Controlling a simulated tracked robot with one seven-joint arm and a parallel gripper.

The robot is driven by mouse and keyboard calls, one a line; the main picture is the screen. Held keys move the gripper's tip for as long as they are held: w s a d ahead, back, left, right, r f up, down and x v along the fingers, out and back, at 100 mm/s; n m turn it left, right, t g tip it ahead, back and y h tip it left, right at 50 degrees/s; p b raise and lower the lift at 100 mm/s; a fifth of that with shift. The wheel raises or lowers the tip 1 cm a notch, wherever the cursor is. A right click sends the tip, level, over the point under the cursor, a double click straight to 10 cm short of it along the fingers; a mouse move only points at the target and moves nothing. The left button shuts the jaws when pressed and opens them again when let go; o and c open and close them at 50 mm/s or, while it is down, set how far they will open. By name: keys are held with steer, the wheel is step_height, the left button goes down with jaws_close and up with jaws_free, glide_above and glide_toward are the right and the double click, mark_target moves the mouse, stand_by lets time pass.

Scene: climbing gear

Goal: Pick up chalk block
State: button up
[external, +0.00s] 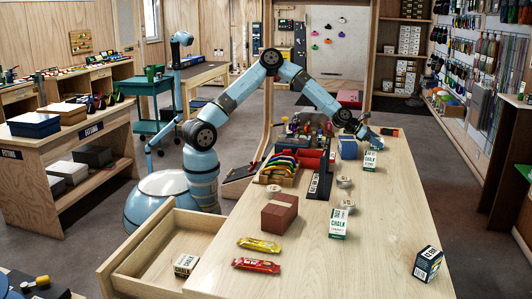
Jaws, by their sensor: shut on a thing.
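A small white and green box marked CHALK (370,161) is at the far part of the long wooden table, directly below my gripper. My gripper (375,144) points down with its fingertips at the top of this box and is shut on it. The fingers are small in this view, and I cannot tell whether the box touches the table. A similar white and green CHALK box (338,223) stands upright nearer the middle of the table.
A brown block (279,213), yellow and red packets (259,245), and a dark blue box (427,263) lie nearer. An open drawer (150,245) holds a white box. The table's right middle is clear.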

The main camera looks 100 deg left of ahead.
steer(key=c, duration=0.4)
steer(key=shift+o, duration=0.2)
